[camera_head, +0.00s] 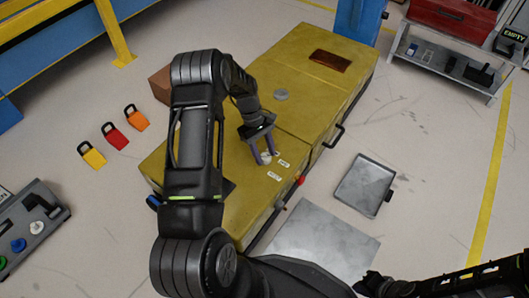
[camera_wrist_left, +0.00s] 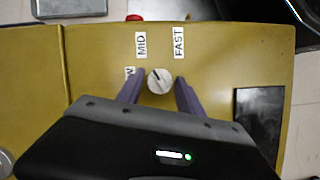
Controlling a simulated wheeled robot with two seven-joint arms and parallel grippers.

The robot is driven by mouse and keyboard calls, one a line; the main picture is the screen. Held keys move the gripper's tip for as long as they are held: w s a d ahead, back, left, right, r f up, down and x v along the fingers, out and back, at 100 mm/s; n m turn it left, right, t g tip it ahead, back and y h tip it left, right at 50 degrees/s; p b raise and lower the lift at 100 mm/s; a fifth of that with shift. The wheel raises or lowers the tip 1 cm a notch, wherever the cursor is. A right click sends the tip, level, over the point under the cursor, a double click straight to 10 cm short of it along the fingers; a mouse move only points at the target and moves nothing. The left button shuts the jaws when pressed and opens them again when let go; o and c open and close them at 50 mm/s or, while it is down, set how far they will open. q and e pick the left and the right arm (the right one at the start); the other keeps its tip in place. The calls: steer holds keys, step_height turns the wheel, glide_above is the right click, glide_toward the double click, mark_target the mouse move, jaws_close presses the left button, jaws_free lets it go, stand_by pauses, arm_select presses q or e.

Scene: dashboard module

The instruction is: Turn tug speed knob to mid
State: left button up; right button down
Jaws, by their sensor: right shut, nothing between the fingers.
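The tug speed knob (camera_wrist_left: 159,81) is a small round pale knob on the yellow tug top (camera_wrist_left: 225,75). Its dark mark points up and slightly left in the left wrist view. White labels MID (camera_wrist_left: 141,44) and FAST (camera_wrist_left: 179,42) lie above it; a third label (camera_wrist_left: 130,72) at left is partly hidden, showing a W. My left gripper (camera_head: 262,152) is open, its purple fingers (camera_wrist_left: 160,88) on either side of the knob with small gaps. In the head view the knob (camera_head: 266,158) sits between the fingertips. My right gripper (camera_head: 374,285) is shut and empty at the bottom right.
A red button (camera_head: 300,180) is on the tug's side. A grey tray (camera_head: 366,184) and a metal plate (camera_head: 318,243) lie to the right. A dark panel (camera_wrist_left: 259,115) is right of the knob.

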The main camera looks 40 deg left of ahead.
arm_select(q)
steer(key=shift+o, duration=1.1)
steer(key=shift+r, duration=0.1)
steer(key=p+v, duration=0.2)
steer(key=v, duration=0.5)
steer(key=shift+a+r+p, duration=0.2)
steer(key=shift+r+p, duration=0.1)
